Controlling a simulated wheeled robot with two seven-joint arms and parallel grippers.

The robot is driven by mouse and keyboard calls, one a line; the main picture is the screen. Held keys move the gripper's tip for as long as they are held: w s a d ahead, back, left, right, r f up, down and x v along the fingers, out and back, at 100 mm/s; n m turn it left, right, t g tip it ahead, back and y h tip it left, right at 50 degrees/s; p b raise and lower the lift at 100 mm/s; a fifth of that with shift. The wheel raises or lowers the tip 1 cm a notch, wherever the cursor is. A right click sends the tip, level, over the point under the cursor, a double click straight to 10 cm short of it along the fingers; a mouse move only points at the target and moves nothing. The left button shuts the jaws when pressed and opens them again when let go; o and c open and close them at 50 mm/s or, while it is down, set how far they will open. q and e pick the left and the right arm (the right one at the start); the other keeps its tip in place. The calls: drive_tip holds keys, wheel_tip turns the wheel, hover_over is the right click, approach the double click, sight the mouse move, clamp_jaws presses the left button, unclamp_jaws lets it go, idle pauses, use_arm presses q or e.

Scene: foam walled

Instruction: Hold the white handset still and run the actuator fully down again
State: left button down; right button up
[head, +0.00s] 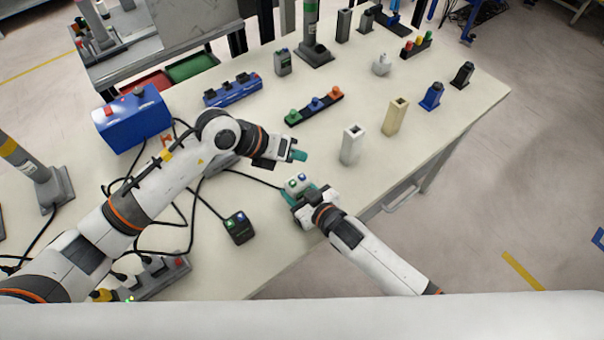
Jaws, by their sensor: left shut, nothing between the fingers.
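The white handset (296,182) lies near the table's front edge, with a green and a blue button on top. A dark cable runs from it to the left, behind my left arm. My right gripper (303,192) has its teal fingers around the handset's near part, and they look closed on it. My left gripper (299,156) is shut and empty, its teal tip just above and beyond the handset, apart from it in the picture. Column-like actuators stand at the left (36,172) and the back (311,32); which one the handset's cable joins is hidden.
A black handset (238,227) lies left of the white one among loose cables. A blue box (133,118), a blue switch bar (232,90) and a three-button bar (314,104) lie farther back. White (351,146) and beige (395,117) blocks stand to the right.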

drive_tip(key=o, duration=1.1)
